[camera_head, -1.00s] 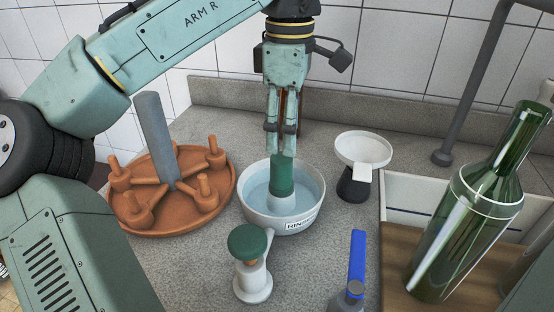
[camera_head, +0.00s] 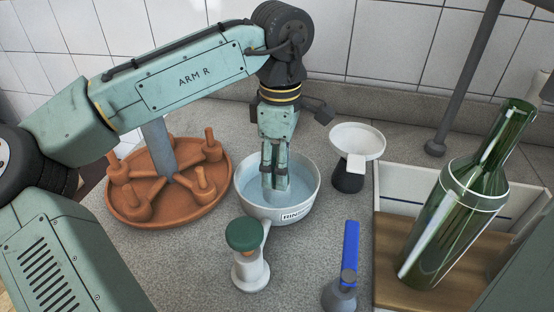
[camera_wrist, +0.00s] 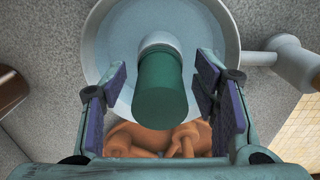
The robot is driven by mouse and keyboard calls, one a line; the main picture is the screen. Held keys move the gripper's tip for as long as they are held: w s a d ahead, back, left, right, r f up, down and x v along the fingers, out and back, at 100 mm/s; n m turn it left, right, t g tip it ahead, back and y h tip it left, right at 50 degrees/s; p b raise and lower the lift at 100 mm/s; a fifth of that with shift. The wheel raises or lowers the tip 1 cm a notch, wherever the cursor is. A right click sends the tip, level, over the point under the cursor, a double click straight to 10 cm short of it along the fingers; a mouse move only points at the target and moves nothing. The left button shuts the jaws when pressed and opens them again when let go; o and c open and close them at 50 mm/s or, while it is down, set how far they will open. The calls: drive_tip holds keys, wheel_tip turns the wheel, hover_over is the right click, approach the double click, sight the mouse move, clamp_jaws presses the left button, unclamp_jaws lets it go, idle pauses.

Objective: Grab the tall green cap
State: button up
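The tall green cap (camera_wrist: 160,88) shows in the wrist view as a dark green cylinder with a pale grey end, inside the white rinse bowl (camera_wrist: 232,45). My gripper (camera_head: 276,190) is open and reaches down into the bowl (camera_head: 300,213) in the head view. In the wrist view, its two purple-padded fingers stand on either side of the cap, with gaps showing. In the head view the fingers hide most or all of the cap.
A short green knob (camera_head: 245,234) on a white stand is in front of the bowl. A terracotta dish with pegs (camera_head: 125,212) stands left, a white funnel (camera_head: 358,140) behind right. A blue-handled tool (camera_head: 351,245) and green bottle (camera_head: 450,225) are at right.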

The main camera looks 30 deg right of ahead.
drive_tip(key=c, duration=1)
wheel_tip(320, 180, up, 10)
drive_tip(key=shift+r+b, duration=0.1)
drive_tip(key=shift+b, duration=0.55)
